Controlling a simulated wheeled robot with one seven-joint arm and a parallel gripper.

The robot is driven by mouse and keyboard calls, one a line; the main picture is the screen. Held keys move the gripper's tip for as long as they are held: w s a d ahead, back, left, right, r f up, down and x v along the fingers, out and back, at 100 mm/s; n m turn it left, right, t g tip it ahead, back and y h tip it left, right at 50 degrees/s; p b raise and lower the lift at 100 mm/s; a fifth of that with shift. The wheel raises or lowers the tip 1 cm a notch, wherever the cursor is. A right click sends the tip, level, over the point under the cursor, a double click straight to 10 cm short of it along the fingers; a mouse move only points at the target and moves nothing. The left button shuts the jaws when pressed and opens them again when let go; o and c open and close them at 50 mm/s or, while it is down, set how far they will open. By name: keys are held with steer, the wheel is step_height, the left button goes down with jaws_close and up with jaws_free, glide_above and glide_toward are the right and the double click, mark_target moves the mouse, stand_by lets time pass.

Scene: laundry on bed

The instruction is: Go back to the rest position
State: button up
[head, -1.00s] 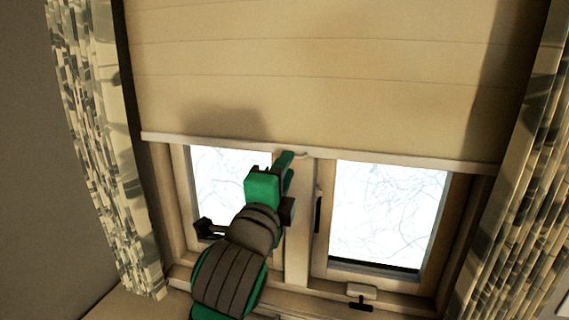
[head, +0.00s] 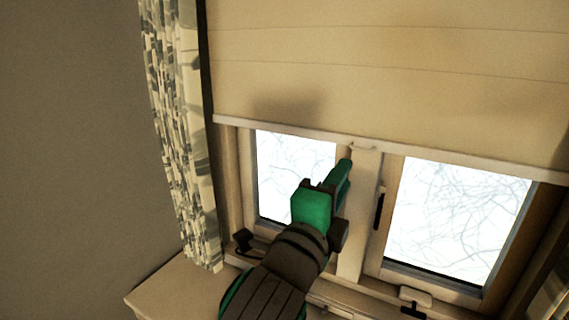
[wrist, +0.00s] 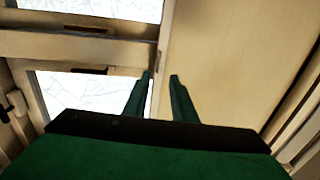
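My gripper (head: 345,170) is green and dark grey and is raised in front of the window, near the bottom bar of the blind. In the wrist view my gripper (wrist: 161,76) shows two green fingers with a gap between their tips and nothing between them. The beige blind (head: 400,80) hangs partly lowered, and its pale bottom bar (head: 450,165) crosses above the panes.
The window (head: 455,220) has two bright panes with dark handles. A patterned curtain (head: 178,130) hangs at the left. A pale ledge or furniture top (head: 175,285) lies below it. The grey wall (head: 75,150) at the left is bare.

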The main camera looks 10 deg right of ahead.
steer(key=s+a+f+n+t+y, duration=0.1)
steer(key=a+f+n+y, duration=0.25)
steer(key=f+n, duration=0.55)
steer(key=s+a+f+n+t+y, duration=0.15)
steer(key=a+f+n, duration=0.25)
steer(key=f, duration=1)
steer(key=s+a+f+n+t+y, duration=0.15)
steer(key=a+f+n+y, duration=0.25)
steer(key=f+n, duration=0.5)
steer(key=s+a+f+n+g+y, duration=0.1)
steer(key=s+a+f+y, duration=0.15)
steer(key=s+f, duration=0.5)
steer(key=s+a+f+n+g+y, duration=0.1)
steer(key=s+a+f+n, duration=0.15)
steer(key=s+f, duration=0.45)
steer(key=s+a+f, duration=0.1)
steer(key=s+f, duration=0.1)
steer(key=s, duration=0.6)
steer(key=s+a+f+g, duration=0.1)
steer(key=s+a+f, duration=0.1)
steer(key=s, duration=0.6)
steer(key=shift+s+a+n, duration=0.15)
steer(key=shift+a+n, duration=0.15)
steer(key=shift+n, duration=0.05)
steer(key=shift+w+f, duration=0.2)
steer(key=shift+w, duration=0.45)
